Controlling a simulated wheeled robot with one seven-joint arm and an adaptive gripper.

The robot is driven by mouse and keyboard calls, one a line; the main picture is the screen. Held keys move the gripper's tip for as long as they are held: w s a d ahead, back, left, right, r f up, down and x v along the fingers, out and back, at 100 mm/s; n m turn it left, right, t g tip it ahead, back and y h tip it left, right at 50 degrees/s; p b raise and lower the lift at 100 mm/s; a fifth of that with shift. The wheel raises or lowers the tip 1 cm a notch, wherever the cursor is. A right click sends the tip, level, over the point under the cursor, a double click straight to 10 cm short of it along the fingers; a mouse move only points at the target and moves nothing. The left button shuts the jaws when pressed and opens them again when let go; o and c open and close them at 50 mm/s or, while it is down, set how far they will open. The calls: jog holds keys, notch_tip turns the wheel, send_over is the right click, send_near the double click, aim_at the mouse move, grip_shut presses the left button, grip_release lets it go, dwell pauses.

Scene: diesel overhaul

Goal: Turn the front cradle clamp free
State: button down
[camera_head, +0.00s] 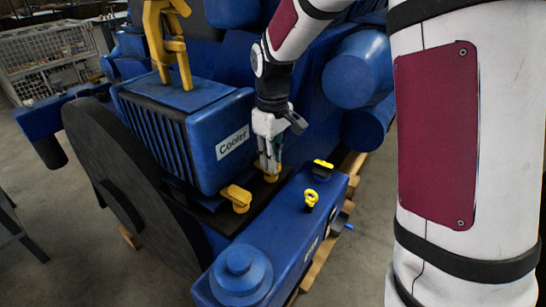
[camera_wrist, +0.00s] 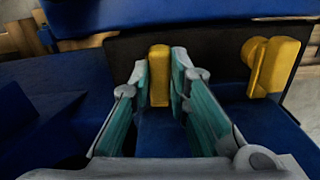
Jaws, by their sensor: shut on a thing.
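My gripper (camera_head: 270,168) points down beside the blue cooler, in the narrow space between it and the long blue box. It is shut on a yellow cradle clamp; in the wrist view this clamp (camera_wrist: 159,76) stands upright between the teal finger pads. In the head view only a bit of it shows below the fingertips. A second yellow clamp (camera_head: 237,197) sits at the cooler's lower corner, apart from my gripper; it also shows at the right in the wrist view (camera_wrist: 276,66). The frames do not label which clamp is the front one.
The cooler (camera_head: 222,140) stands close to the left of my gripper. The long blue box (camera_head: 285,230) on the right carries a yellow ring (camera_head: 311,198) and a yellow-topped dark cap (camera_head: 323,170). Blue cylinders (camera_head: 357,70) lie behind. A yellow bracket (camera_head: 168,45) rises above the cooler.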

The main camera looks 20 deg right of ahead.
jog(key=m, duration=0.4)
jog(key=shift+a+p, duration=0.15)
jog(key=shift+p, duration=0.25)
jog(key=m+p, duration=0.1)
jog(key=m, duration=0.3)
jog(key=shift+a+m, duration=0.1)
jog(key=shift+m, duration=0.3)
jog(key=m+p, duration=0.1)
jog(key=m, duration=0.3)
jog(key=shift+a, duration=0.1)
jog(key=shift+m+p, duration=0.5)
jog(key=shift+m, duration=1.3)
jog(key=shift+w, duration=0.1)
jog(key=c, duration=1.5)
grip_release()
notch_tip(320, 180, up, 12)
jog(key=shift+r, duration=0.1)
